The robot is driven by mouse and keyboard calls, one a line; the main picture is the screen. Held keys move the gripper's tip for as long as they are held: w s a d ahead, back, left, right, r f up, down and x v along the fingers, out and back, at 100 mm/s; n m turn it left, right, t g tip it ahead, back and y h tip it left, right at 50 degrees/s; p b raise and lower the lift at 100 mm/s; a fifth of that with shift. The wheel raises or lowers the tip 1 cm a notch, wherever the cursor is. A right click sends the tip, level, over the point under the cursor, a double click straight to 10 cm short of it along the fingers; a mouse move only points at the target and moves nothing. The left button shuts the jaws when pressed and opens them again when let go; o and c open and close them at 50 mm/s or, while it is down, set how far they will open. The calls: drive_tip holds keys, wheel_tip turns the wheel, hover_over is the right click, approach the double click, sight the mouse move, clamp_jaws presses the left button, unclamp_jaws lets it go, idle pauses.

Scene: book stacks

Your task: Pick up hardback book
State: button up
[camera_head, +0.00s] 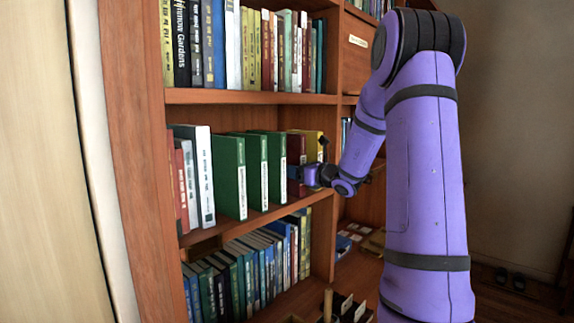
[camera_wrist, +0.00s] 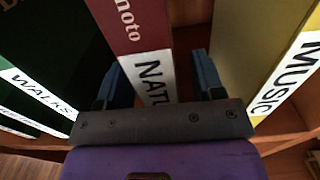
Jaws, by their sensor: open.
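A red hardback book (camera_wrist: 137,25) stands upright on the middle shelf, with a white label reading "NATU..." on its spine. In the head view the red book (camera_head: 296,148) is partly hidden by my arm. My gripper (camera_wrist: 160,78) is open, with one blue finger on each side of the red spine. In the wrist view a gap shows between the right finger and the spine; I cannot tell whether the left finger touches. In the head view my gripper (camera_head: 303,174) is at the shelf's right part. Which book is the task's hardback is not marked.
Green books (camera_head: 229,177) stand left of the red one, one labelled "WALKS" in the wrist view. A yellow book (camera_wrist: 238,45) labelled "MUSIC" stands to the right. Full rows of books fill the shelves above and below. The shelf upright (camera_head: 325,225) is close on the right.

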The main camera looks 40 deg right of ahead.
drive_tip(key=shift+w, duration=0.75)
drive_tip(key=shift+a, duration=0.1)
clamp_jaws()
